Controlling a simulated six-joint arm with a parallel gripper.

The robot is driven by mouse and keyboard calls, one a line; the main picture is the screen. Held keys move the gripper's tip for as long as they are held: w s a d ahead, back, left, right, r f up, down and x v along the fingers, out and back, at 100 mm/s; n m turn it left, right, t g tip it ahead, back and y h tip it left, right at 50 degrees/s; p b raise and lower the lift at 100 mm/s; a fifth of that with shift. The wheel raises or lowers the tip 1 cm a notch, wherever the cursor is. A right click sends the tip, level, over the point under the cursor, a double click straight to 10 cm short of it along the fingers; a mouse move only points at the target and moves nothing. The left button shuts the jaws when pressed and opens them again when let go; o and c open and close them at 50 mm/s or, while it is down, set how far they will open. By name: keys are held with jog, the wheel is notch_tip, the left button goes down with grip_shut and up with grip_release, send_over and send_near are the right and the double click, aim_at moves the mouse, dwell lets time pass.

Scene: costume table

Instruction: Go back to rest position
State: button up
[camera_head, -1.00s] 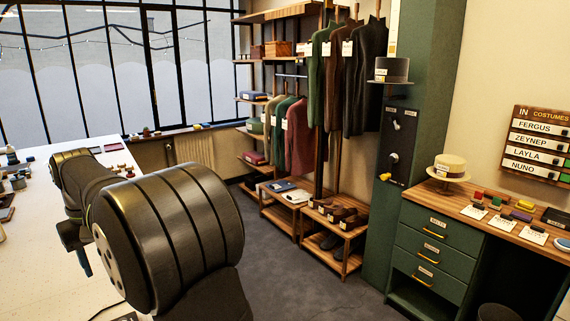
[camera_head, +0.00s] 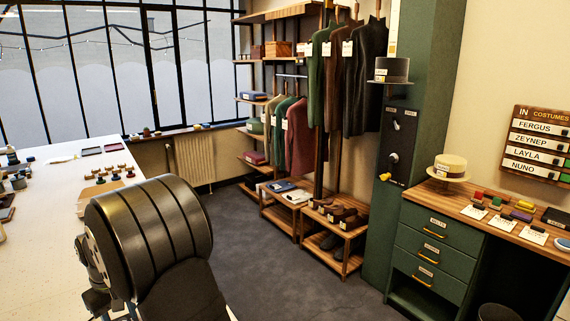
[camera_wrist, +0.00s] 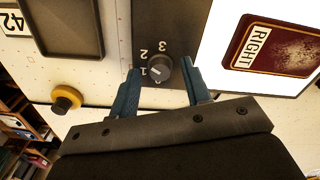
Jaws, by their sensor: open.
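My gripper (camera_wrist: 163,88) shows in the wrist view with its two blue fingers spread apart. Nothing is between them in their grasp. A dark round knob (camera_wrist: 157,70) on a dark panel marked 1, 2 and 3 appears between and beyond the fingertips; I cannot tell the distance. In the head view my dark arm covers the lower left, and the gripper's fingers are not clearly visible there.
Grey floor (camera_head: 262,260) is clear at centre.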

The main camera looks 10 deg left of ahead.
jog(key=n, duration=0.7)
jog(key=shift+n, duration=0.4)
jog(key=n, duration=0.3)
jog(key=shift+n, duration=2.6)
